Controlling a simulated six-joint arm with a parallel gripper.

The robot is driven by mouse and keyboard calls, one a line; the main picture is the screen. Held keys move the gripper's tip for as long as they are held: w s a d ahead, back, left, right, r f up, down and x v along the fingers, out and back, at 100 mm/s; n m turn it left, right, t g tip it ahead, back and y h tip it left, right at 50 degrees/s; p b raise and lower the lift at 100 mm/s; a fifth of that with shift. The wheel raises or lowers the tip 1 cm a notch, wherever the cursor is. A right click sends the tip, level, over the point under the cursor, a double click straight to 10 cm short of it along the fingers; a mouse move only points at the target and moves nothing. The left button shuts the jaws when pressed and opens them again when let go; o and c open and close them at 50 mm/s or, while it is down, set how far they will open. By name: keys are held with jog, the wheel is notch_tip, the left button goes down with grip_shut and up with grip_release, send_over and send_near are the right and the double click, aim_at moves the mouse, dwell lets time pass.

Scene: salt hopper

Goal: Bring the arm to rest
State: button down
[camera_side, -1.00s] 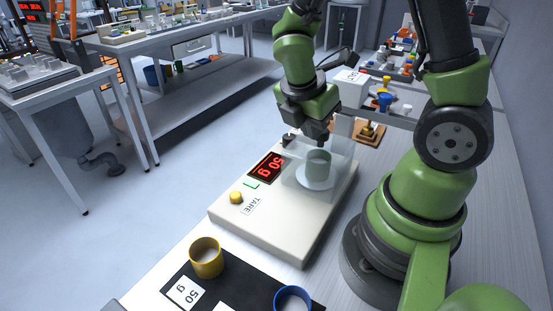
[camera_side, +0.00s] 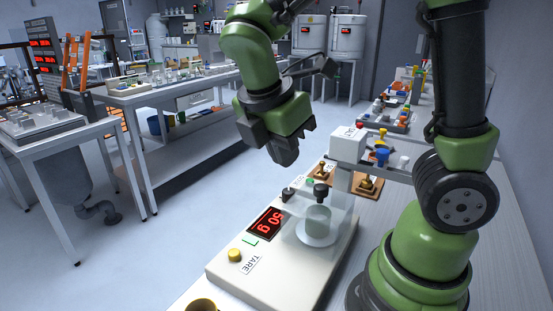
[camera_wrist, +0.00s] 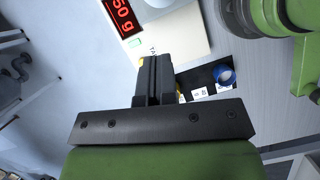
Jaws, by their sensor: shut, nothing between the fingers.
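My gripper (camera_side: 284,150) is shut and empty. The cream scale (camera_side: 222,262) has a red display (camera_side: 266,223) reading 50 g and a yellow button (camera_side: 235,255) by the TARE label. A pale cup (camera_side: 318,219) stands on the round pan (camera_side: 316,241) inside a clear shield. The display also shows in the wrist view (camera_wrist: 122,17).
A white hopper box (camera_side: 347,145) stands behind the scale, near brass weights (camera_side: 367,184) on a wooden base. In the wrist view a blue ring-shaped cup (camera_wrist: 226,77) sits on a black mat (camera_wrist: 193,79). Open floor (camera_side: 195,215) lies left of the bench.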

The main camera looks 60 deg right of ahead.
jog(key=s+a+r+m+t+y, duration=0.2)
jog(key=s+r+m+t+y, duration=0.4)
jog(key=m, duration=1.3)
jog(key=shift+s+a+r+t, duration=0.3)
jog(key=shift+s+t, duration=0.3)
jog(key=shift+t, duration=0.5)
